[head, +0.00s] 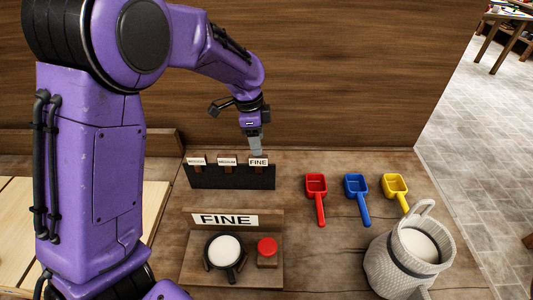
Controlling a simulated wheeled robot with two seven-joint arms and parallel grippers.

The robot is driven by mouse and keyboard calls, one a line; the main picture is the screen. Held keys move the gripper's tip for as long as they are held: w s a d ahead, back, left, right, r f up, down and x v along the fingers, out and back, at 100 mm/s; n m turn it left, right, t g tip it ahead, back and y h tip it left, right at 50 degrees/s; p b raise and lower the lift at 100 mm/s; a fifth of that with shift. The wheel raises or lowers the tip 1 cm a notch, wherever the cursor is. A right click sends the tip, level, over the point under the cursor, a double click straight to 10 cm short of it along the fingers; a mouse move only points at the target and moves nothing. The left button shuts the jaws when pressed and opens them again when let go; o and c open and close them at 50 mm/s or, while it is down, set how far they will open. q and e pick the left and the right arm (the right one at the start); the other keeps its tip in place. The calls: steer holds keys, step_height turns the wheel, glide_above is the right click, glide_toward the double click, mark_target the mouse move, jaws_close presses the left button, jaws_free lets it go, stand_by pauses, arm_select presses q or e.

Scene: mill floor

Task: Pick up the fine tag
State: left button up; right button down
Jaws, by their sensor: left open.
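The fine tag (258,162), a small white label reading FINE on a brown block, stands at the right end of a dark rack (231,181) on the wooden table. My left gripper (256,150) comes down from above, its fingertips just over or at the top of the fine tag. It is open, though the gap between the fingers is hard to see. I cannot tell whether the fingers touch the tag. My right gripper is not in view.
Two similar tags, left (197,161) and middle (227,161), share the rack. In front, a stand carries a larger FINE sign (224,219), a round white-topped dish (225,251) and a red button (267,247). Red (316,187), blue (356,187) and yellow (395,186) scoops and a basket (392,270) lie right.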

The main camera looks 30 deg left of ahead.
mark_target(259, 164)
arm_select(q)
steer(key=shift+s+d+f+p, duration=0.2)
steer(key=shift+s+f+p, duration=0.2)
steer(key=shift+s+f, duration=0.8)
steer(key=f, duration=0.1)
steer(key=w+f, duration=0.1)
steer(key=f, duration=0.1)
steer(key=w+f, duration=0.1)
steer(key=f, duration=0.1)
steer(key=shift+w+d+p, duration=0.1)
steer(key=shift+d+p, duration=0.1)
steer(key=shift+p, duration=0.2)
steer(key=shift+s+r, duration=0.1)
steer(key=shift+s, duration=0.15)
steer(key=shift+s+r, duration=0.1)
steer(key=shift+s, duration=0.1)
steer(key=shift+c, duration=1.3)
steer(key=shift+w, duration=0.1)
jaws_close()
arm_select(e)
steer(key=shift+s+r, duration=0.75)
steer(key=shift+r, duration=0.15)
